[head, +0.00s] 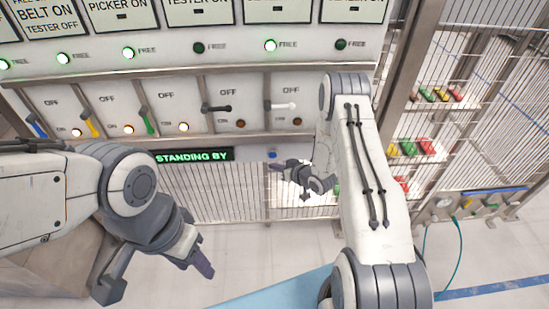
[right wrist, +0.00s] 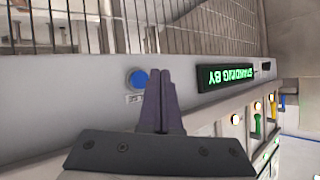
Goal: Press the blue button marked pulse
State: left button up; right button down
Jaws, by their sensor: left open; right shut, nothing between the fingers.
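The blue button (right wrist: 137,79) is round and set in a grey panel in the right wrist view, with a small label beside it that is too small to read. A small bluish spot (head: 272,154) right of the display in the head view appears to be the same button. My right gripper (right wrist: 160,74) is shut and empty, its dark fingertips just right of the button in the right wrist view. Contact with the panel cannot be told. In the head view my right gripper (head: 273,167) is just below the button. My left gripper (head: 158,279) is open and empty.
A green "STANDING BY" display (head: 195,156) is on the same panel, upside down in the right wrist view (right wrist: 225,76). Above it are several coloured switch levers (head: 148,121) and lamps. A wire fence (head: 225,205) stands below, with coloured blocks (head: 415,147) behind bars at right.

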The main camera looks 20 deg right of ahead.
jog(key=shift+w+d, duration=0.3)
jog(key=shift+w, duration=0.6)
dwell(1.4)
jog(key=shift+w+d+b, duration=0.1)
jog(key=shift+w+b, duration=0.35)
jog(key=shift+w, duration=0.05)
jog(key=shift+w+d, duration=0.1)
jog(key=shift+w, duration=0.25)
dwell(0.4)
jog(key=shift+s, duration=0.1)
jog(key=shift+s+a, duration=0.2)
jog(key=shift+s, duration=0.45)
jog(key=shift+s, duration=0.15)
jog(key=shift+s+a+p, duration=0.2)
jog(key=shift+s+a, duration=0.05)
jog(key=shift+s, duration=0.5)
jog(key=shift+s+a+p, duration=0.15)
jog(key=shift+s+a, duration=0.05)
jog(key=shift+s, duration=0.6)
jog(key=shift+s+a+p, duration=0.2)
jog(key=shift+s+a, duration=0.05)
jog(key=shift+s, duration=0.5)
